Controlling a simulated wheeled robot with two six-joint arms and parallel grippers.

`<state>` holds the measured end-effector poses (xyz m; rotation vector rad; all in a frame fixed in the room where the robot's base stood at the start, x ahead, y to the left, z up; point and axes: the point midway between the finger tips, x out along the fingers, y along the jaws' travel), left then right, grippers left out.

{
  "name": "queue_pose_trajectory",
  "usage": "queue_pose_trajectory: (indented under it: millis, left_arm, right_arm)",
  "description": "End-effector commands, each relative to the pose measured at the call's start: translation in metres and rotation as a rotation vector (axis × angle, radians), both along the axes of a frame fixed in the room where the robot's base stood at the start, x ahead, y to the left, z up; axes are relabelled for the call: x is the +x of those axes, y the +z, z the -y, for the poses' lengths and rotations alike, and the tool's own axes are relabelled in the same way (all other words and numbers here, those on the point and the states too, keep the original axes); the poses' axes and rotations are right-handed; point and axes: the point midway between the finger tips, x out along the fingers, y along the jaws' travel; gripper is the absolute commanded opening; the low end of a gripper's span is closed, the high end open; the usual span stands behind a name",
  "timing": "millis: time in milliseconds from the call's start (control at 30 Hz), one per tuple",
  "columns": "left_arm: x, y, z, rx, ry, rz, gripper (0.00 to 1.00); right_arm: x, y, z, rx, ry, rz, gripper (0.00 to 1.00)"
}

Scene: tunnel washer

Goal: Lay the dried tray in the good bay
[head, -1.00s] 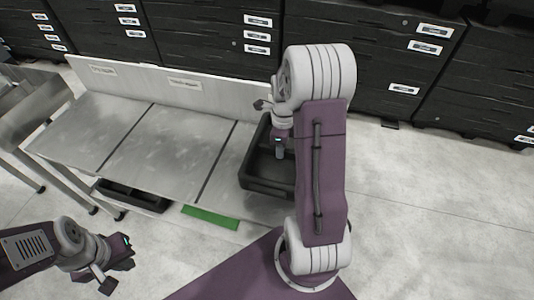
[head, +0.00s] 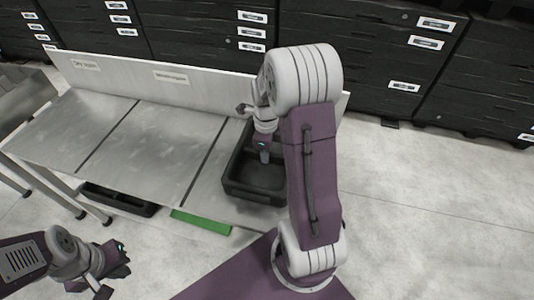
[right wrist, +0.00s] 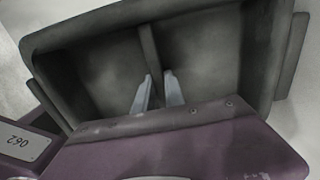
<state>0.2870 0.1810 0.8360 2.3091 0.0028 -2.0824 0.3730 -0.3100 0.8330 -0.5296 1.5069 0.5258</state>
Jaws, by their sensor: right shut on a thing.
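A black tray with raised walls (head: 235,190) is at the right bay of the grey table (head: 150,140); I cannot tell whether it touches the surface. My right gripper (head: 264,157) reaches down into it. In the right wrist view the tray (right wrist: 240,50) fills most of the picture, and the fingers (right wrist: 158,92) are shut on its middle divider (right wrist: 149,48). My right arm hides the tray's right side in the head view. My left gripper (head: 123,256) is low at the left, away from the table; its fingers are too unclear to judge.
Dark lines split the tabletop into bays. A pale board (head: 130,80) with small labels stands along its back edge. A green strip (head: 200,222) lies at the front edge. Another black tray (head: 118,200) sits lower, below the front edge. The left and middle bays are bare. Black drawer cabinets (head: 195,30) stand behind.

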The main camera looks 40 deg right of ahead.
Motion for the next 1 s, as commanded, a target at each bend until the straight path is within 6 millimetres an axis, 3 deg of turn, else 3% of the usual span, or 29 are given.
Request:
queue_pose_trajectory:
  millis: [33,100,467,800,1000]
  left_arm:
    - [0.0,0.0,0.0,0.0,0.0,0.0,0.0]
    - [0.0,0.0,0.0,0.0,0.0,0.0,0.0]
    - [0.0,0.004,0.0,0.0,0.0,0.0,0.0]
    - [0.0,0.025,0.0,0.0,0.0,0.0,0.0]
    - [0.0,0.03,0.0,0.0,0.0,0.0,0.0]
  right_arm:
    - [0.0,-0.001,0.0,0.001,0.0,-0.001,0.23]
    - [0.0,0.0,0.0,0.0,0.0,0.0,0.36]
    - [0.001,0.009,0.0,-0.001,0.0,0.003,0.36]
    - [0.001,0.093,0.0,-0.002,0.0,0.005,0.36]
    - [0.001,0.12,0.0,-0.001,0.0,0.002,0.36]
